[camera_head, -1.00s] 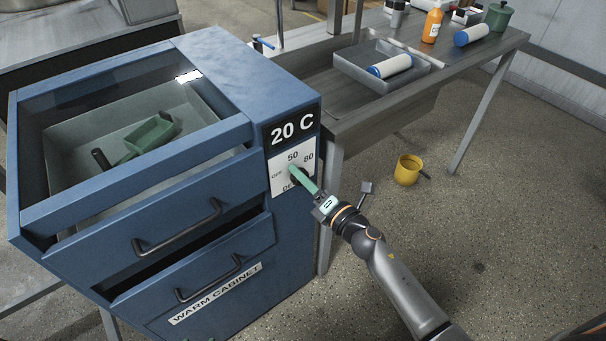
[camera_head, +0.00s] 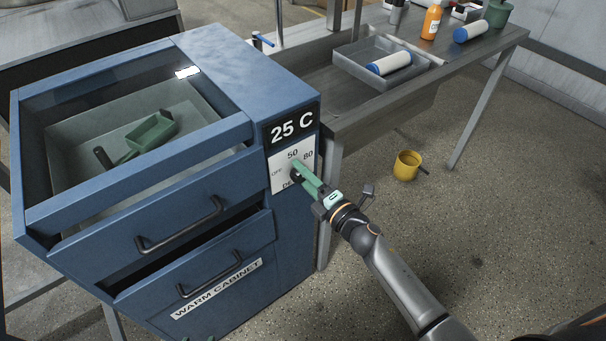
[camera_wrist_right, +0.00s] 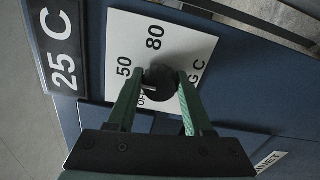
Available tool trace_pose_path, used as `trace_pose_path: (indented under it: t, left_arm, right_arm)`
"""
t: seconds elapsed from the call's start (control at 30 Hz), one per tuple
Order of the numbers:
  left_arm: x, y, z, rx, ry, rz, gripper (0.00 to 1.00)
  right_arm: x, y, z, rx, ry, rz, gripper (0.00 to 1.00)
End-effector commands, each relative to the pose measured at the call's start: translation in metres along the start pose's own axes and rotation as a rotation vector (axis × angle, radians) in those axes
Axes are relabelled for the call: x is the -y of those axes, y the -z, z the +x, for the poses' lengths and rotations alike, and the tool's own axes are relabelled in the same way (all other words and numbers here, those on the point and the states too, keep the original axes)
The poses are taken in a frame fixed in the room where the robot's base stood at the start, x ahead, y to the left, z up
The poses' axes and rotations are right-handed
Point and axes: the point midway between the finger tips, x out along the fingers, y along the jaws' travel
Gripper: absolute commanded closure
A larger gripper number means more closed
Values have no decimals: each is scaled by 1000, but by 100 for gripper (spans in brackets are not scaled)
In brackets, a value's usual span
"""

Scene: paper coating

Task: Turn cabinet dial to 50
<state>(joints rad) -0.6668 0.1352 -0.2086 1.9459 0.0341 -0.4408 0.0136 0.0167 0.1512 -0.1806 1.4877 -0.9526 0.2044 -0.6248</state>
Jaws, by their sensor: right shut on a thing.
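The dial is a black round knob (camera_wrist_right: 160,80) on a white scale plate (camera_head: 281,182) on the front of the blue warm cabinet (camera_head: 190,140). The plate reads OFF, 50 and 80. The display (camera_head: 291,126) above it reads 25 C. My right gripper (camera_head: 302,170) has its green fingers on either side of the knob and is shut on it. The right wrist view shows a finger on each side of the knob.
The cabinet's lower drawer (camera_head: 195,262) stands slightly out. A metal table (camera_head: 440,75) with a grey tray (camera_head: 362,75) stands to the right of the cabinet. A yellow mug (camera_head: 405,166) sits on the floor. The floor around my right arm is otherwise clear.

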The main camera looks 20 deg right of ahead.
Motion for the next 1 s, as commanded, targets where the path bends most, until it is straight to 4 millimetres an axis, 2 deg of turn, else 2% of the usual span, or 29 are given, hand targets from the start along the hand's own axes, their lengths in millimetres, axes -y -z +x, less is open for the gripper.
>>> trace_pose_path:
  t: [0.17,0.2,0.43,0.77,0.87,1.0]
  left_arm:
    - [0,0,0,-1,1,-1,44]
    - [0,0,0,-1,1,0,44]
    - [1,3,1,-6,1,0,44]
    - [1,5,2,-10,2,1,44]
    - [1,5,2,-10,2,1,44]
    - [1,5,2,-10,2,1,44]
  right_arm:
    - [1,0,0,0,2,-1,100]
    - [1,0,0,0,2,-1,45]
    - [0,0,0,0,1,-2,19]
    - [0,0,-4,0,1,-2,19]
    - [1,0,-14,0,3,-3,19]
    - [2,0,-38,0,3,-3,19]
